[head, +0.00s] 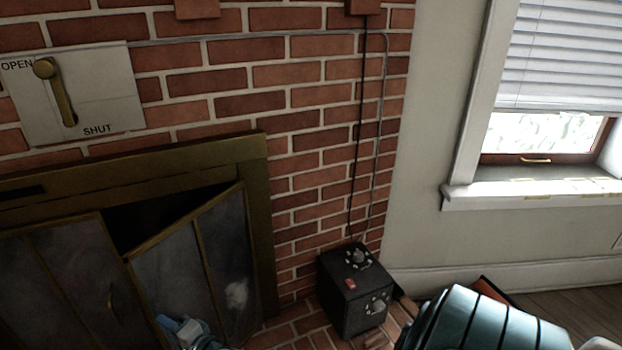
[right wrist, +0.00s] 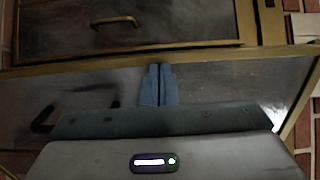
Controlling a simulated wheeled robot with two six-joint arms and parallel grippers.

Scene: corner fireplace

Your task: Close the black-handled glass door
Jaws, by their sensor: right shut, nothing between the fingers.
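The glass door with the black handle is the right-hand fireplace door (head: 222,245), with dark glass in a brass frame. It stands partly open, with a dark gap above and behind it. In the right wrist view the same door (right wrist: 215,80) crosses the picture, and its black handle (right wrist: 42,121) is at the left. The handle is not clear in the head view. My right gripper (head: 180,326) is low in front of the door. Its blue fingers (right wrist: 158,72) are together and empty over the glass; I cannot tell whether they touch it. My left gripper is not in view.
The other glass door (head: 65,275) has a brass handle (head: 112,297). The brass surround (head: 255,190) borders the brick wall. A black control box (head: 352,290) with knobs and a cord stands right of the fireplace. A window (head: 548,135) is at the far right.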

